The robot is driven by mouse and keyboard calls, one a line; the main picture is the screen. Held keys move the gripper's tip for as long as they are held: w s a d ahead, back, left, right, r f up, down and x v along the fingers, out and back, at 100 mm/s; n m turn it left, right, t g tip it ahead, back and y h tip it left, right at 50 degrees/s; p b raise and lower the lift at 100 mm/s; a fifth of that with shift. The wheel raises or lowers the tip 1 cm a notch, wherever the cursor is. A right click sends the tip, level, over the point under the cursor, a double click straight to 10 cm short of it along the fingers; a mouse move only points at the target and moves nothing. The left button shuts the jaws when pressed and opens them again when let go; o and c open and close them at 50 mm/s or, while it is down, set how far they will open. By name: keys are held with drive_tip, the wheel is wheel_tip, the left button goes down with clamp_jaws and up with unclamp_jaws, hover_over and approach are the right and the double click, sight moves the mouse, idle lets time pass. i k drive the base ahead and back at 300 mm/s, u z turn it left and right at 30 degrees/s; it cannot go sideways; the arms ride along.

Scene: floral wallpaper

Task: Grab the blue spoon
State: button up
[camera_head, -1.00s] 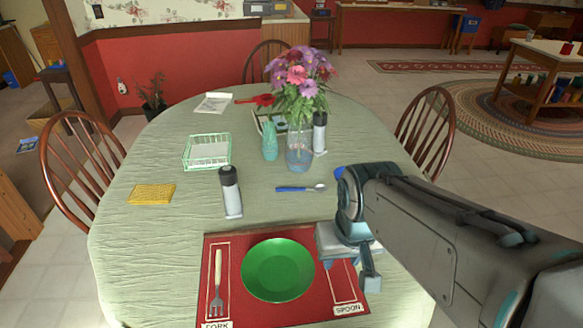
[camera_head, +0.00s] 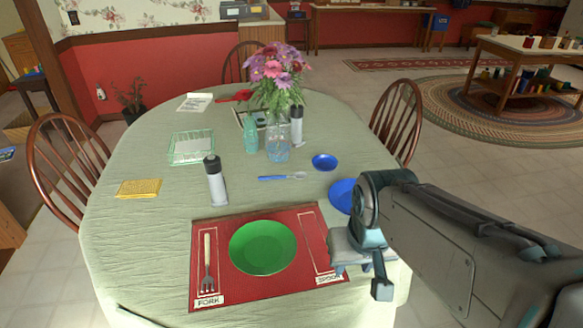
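The blue spoon (camera_head: 282,177) lies flat on the green tablecloth, its blue handle to the left and its pale bowl to the right. It is behind the red placemat, in front of the flower vase. My gripper (camera_head: 360,277) is above the right edge of the placemat, nearer to me than the spoon and to its right, apart from it. Its two fingers are spread with a gap between them, and nothing shows in it.
A red placemat (camera_head: 204,237) holds a green plate (camera_head: 263,247) and a fork (camera_head: 207,262). A shaker (camera_head: 215,182) stands left of the spoon. A flower vase (camera_head: 277,140), a small blue bowl (camera_head: 324,162) and a partly hidden blue plate (camera_head: 342,194) are nearby. A yellow sponge (camera_head: 138,188) lies left.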

sight(297, 175)
drive_tip(key=z, duration=0.45)
drive_tip(key=k, duration=0.9)
drive_tip(key=u, duration=0.4)
drive_tip(key=i, duration=1.25)
drive_tip(key=u, duration=0.25)
